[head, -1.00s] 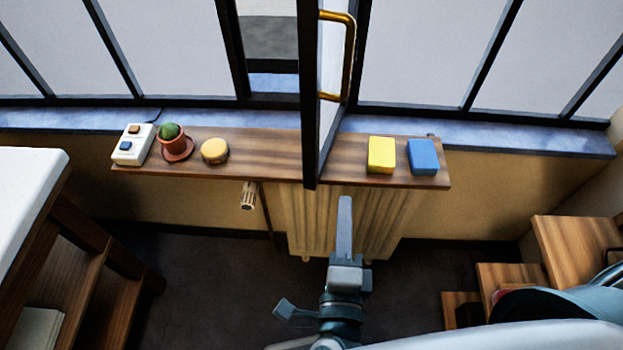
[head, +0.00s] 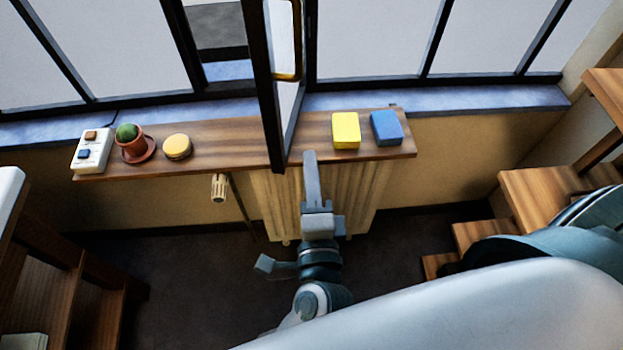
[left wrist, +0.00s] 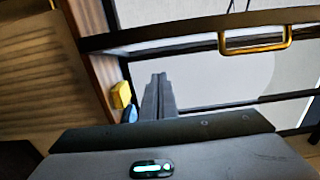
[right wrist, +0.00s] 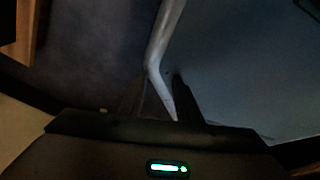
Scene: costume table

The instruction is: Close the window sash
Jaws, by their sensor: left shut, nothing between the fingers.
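The window sash (head: 268,90) stands swung inward, nearly edge-on in the head view, its dark lower corner over the wooden sill. Its brass handle (head: 296,45) is on the right-hand face and also shows in the left wrist view (left wrist: 255,50). My left gripper (head: 309,156) is shut and empty, just right of the sash's lower corner, low by the sill's front edge. Its fingers (left wrist: 159,82) are together in the left wrist view, apart from the handle. My right gripper (right wrist: 160,90) shows dark fingers spread apart; a pale curved bar appears between or behind them.
The wooden sill (head: 225,135) carries a switch box (head: 92,150), a potted cactus (head: 128,138), a round yellow tin (head: 177,147), a yellow block (head: 346,130) and a blue block (head: 386,128). A radiator (head: 345,205) is below. Wooden steps (head: 540,195) stand right.

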